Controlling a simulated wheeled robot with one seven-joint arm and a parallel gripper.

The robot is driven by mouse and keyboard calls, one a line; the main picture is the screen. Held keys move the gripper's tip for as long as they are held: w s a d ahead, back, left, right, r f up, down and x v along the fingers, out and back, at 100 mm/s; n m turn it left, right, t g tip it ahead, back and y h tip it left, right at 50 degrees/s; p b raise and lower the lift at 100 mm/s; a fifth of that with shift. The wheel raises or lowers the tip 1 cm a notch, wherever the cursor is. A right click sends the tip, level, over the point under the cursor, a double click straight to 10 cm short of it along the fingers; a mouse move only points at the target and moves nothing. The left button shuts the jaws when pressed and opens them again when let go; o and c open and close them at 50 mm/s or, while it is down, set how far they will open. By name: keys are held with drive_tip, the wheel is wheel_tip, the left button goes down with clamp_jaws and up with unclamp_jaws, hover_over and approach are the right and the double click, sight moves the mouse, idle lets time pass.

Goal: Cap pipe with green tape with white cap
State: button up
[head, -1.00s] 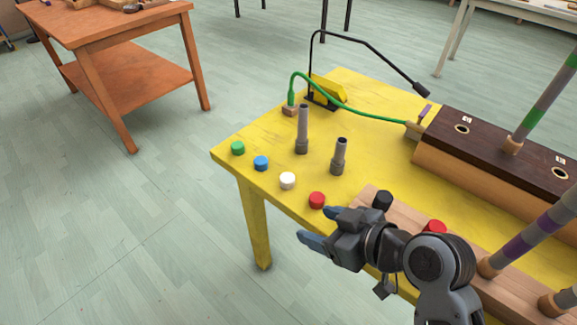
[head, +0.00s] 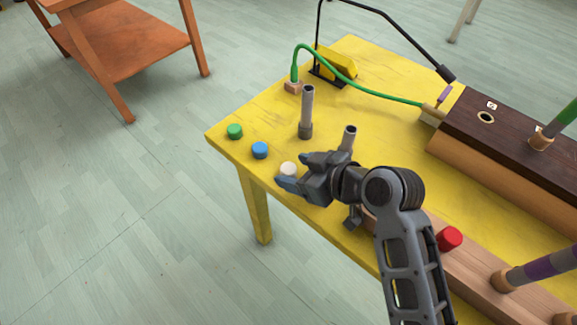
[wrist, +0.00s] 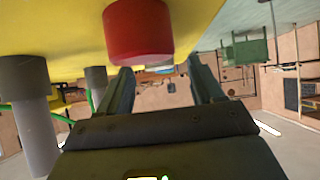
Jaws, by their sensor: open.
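The white cap (head: 288,169) sits near the yellow table's front edge, partly behind my gripper. My gripper (head: 295,170) is open and low over the front edge, its fingertips close to the white cap in the head view. I cannot tell whether they touch it. In the wrist view the fingers (wrist: 162,88) are apart, and I cannot make out the white cap. The pipe with green tape (head: 565,116) stands in the dark-topped box at the right edge; its upper end is out of view.
A red cap (wrist: 138,32) is close to the fingers. Blue (head: 260,150) and green (head: 234,131) caps lie further left. Two grey pipes (head: 307,108) (head: 349,138) stand behind my gripper. Another red cap (head: 450,239) is on the wooden block. A green cable (head: 375,92) crosses the table.

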drive_tip(key=shift+x, duration=0.85)
drive_tip(key=c, duration=1)
